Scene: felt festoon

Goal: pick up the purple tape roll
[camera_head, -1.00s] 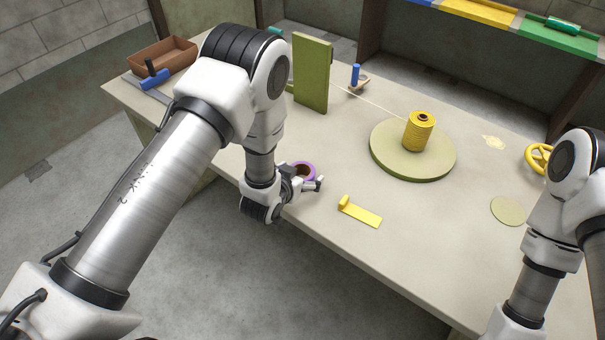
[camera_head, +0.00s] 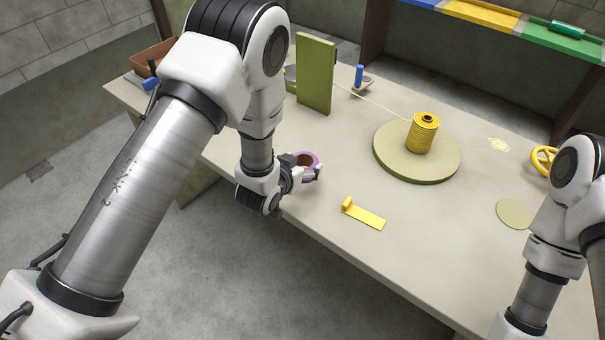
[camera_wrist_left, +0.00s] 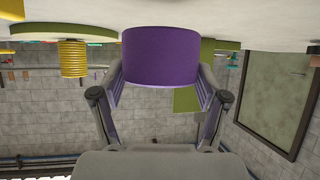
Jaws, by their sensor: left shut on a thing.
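The purple tape roll (camera_head: 309,160) is in my left gripper (camera_head: 306,173), near the front edge of the table in the head view. In the left wrist view the purple tape roll (camera_wrist_left: 160,55) fills the space between the two fingers of my left gripper (camera_wrist_left: 160,85), which are shut on it. The gripper hides part of the roll in the head view. The roll appears to be above the tabletop, but the exact gap is hard to tell. My right arm shows at the right edge, and its gripper is out of the frame.
On the table (camera_head: 260,200) are a yellow bracket (camera_head: 364,214), a round green turntable (camera_head: 395,165) with a yellow spool (camera_head: 422,132), an upright green board (camera_head: 315,75), a blue-handled tool (camera_head: 359,76) and a yellow handwheel (camera_head: 543,158). The table front beside the bracket is clear.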

